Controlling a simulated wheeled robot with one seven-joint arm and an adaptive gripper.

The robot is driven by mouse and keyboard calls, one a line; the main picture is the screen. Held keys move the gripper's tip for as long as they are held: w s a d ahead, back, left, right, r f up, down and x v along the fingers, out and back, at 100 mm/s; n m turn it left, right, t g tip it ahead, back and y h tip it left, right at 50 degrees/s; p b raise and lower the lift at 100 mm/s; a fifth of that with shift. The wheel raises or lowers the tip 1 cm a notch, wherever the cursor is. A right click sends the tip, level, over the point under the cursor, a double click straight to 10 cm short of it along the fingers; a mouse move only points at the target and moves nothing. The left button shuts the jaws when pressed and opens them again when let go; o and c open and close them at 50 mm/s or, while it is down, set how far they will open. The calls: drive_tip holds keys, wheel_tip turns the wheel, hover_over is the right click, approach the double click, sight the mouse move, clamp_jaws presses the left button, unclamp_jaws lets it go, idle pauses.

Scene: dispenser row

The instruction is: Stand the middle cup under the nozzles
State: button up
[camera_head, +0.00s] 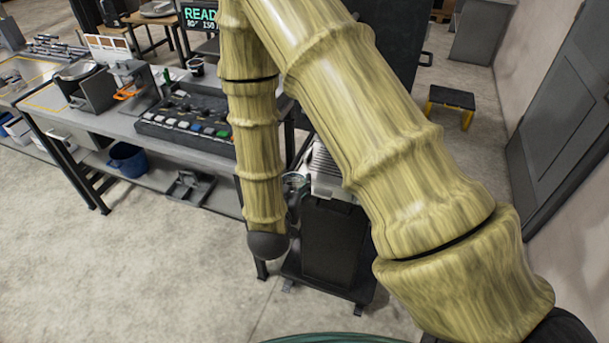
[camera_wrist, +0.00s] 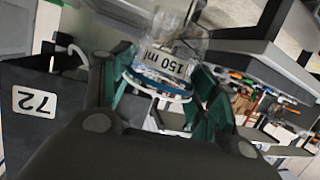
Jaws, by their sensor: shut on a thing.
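In the wrist view, a clear cup (camera_wrist: 170,52) with a "150 ml" label and a blue band near one end sits between the green fingers of my gripper (camera_wrist: 163,88). The fingers are shut on it from both sides, and it appears tilted in this view. In the head view, a small clear part that looks like the cup (camera_head: 295,180) shows beside my arm. My arm hides most of the gripper there. I cannot make out the nozzles in either view, nor tell which of the cups this is.
A workbench (camera_head: 130,122) at the left carries a dark panel of coloured buttons (camera_head: 190,122) and a small dark cup (camera_head: 196,67). A screen (camera_head: 200,16) reads READY. A dark cart (camera_head: 333,245) stands beside my arm. The floor at the lower left is clear.

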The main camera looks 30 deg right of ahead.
drive_tip(key=shift+s+d+r+m+g+h+p, duration=0.2)
drive_tip(key=shift+s+d+r+m+g+h, duration=0.2)
drive_tip(key=shift+s+d+r+m+h, duration=0.15)
drive_tip(key=shift+s+d+r+m+g+h+p, duration=0.15)
drive_tip(key=shift+s+d+r+m+g+h, duration=0.25)
drive_tip(key=shift+s+r, duration=0.25)
drive_tip(key=shift+d, duration=0.1)
drive_tip(key=shift+w+d+r+x, duration=0.15)
drive_tip(key=shift+r+x, duration=0.5)
drive_tip(key=shift+x, duration=2.2)
drive_tip(key=shift+w+d+r+x, duration=0.1)
drive_tip(key=shift+r+x, duration=0.5)
drive_tip(key=shift+x, duration=2.25)
drive_tip(key=shift+w+d+r+x, duration=0.15)
drive_tip(key=shift+r+x, duration=0.5)
drive_tip(key=shift+x, duration=2.15)
drive_tip(key=shift+d+f, duration=0.1)
drive_tip(key=shift+f, duration=0.35)
drive_tip(key=shift+f+b, duration=0.6)
drive_tip(key=shift+f+b, duration=0.4)
drive_tip(key=shift+f, duration=0.15)
drive_tip(key=o, duration=1.3)
